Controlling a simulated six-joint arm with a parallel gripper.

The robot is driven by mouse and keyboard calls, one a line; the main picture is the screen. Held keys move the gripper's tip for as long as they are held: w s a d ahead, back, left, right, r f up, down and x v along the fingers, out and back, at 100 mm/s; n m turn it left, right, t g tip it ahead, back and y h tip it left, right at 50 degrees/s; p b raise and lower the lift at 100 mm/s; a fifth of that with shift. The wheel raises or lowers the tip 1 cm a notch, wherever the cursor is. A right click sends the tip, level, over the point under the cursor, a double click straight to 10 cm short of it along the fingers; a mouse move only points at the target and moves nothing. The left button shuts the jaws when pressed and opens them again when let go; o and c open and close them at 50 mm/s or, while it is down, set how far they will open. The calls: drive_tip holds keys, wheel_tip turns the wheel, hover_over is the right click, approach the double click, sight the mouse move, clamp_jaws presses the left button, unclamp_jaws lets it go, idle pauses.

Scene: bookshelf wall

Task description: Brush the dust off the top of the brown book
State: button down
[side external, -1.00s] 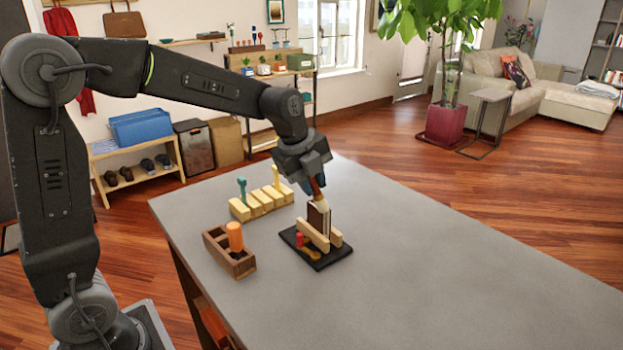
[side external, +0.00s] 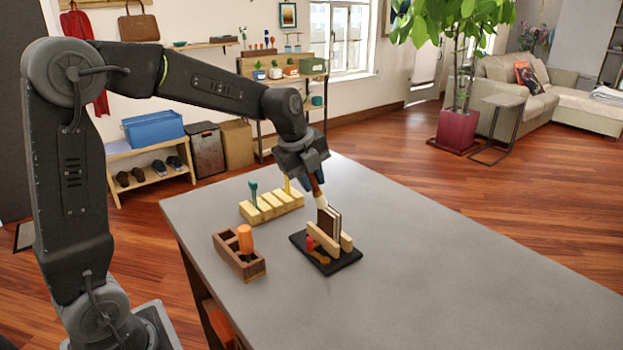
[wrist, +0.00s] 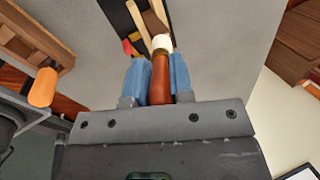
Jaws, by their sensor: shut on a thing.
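My gripper (side external: 316,179) is shut on a brush (side external: 320,201) with a reddish-brown handle and a pale head. The brush handle also shows between the blue fingers in the wrist view (wrist: 161,80). The brush points down, its pale head at the top of the brown book (side external: 327,221). The book stands upright between pale wooden bars (side external: 323,239) on a black base (side external: 341,262). In the wrist view the brush head overlaps the book (wrist: 152,23); whether they touch is hard to tell. No dust can be made out at this size.
A small red object (side external: 310,242) sits on the base's front left. A wooden box (side external: 238,263) with an orange-handled tool (side external: 245,238) stands to the left. A pale slotted block (side external: 272,206) with upright tools stands behind. The table's right side is clear.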

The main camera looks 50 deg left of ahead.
drive_tip(key=shift+d, duration=2.05)
drive_tip(key=shift+w+a, duration=0.15)
drive_tip(key=shift+a, duration=1.05)
drive_tip(key=shift+w+a, duration=0.1)
drive_tip(key=shift+a, duration=1.05)
drive_tip(key=shift+r, duration=3.05)
drive_tip(key=shift+r, duration=0.15)
drive_tip(key=shift+r, duration=1.35)
